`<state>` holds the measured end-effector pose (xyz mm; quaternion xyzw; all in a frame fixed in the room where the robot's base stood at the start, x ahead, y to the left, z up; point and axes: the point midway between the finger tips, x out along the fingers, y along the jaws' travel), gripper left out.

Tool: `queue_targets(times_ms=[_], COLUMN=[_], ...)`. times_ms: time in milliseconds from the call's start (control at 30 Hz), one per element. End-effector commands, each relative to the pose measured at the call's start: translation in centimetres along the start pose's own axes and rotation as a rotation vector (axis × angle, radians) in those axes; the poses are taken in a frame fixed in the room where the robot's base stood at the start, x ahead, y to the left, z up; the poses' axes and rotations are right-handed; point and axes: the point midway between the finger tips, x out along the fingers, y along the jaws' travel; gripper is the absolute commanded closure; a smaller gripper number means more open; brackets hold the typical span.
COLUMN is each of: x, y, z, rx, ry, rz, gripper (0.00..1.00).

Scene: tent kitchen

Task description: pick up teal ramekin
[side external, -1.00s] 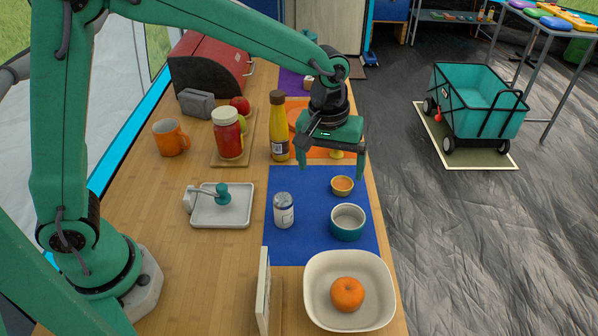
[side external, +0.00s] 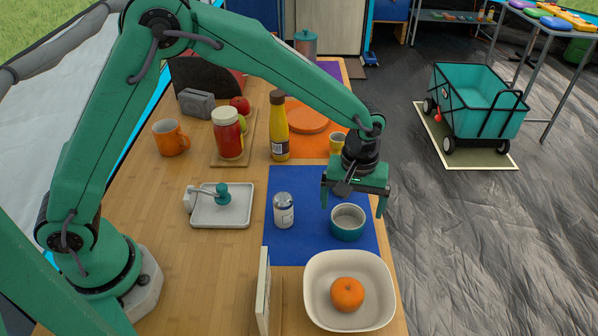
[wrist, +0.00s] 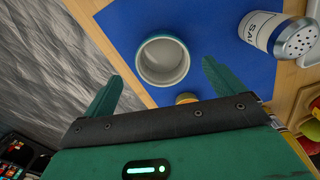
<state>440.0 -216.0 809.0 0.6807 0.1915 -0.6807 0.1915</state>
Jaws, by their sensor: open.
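The teal ramekin (side external: 347,234), white inside, stands upright and empty on the blue mat (side external: 300,250). My gripper (side external: 352,205) is open above and just behind it in the side view, fingers pointing down, one to each side. In the wrist view the ramekin (wrist: 164,61) lies beyond and between the spread fingertips (wrist: 163,74). I see no contact.
A salt shaker (side external: 284,211) stands left of the ramekin. A cream bowl (side external: 318,312) with an orange (side external: 347,294) is in front. The table's right edge is close by.

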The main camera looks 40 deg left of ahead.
Motion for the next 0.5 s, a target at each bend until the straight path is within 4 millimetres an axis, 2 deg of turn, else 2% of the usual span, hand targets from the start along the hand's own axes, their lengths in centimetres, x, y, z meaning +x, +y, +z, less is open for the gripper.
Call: queue_targets(times_ms=[267,500], x=[0.6,2.5], y=[-0.1,-0.3], z=[0.0,0.0], rx=[0.0,0.0], ry=[-0.001,-0.001], rz=[-0.001,-0.002], gripper=[0.06,0.06])
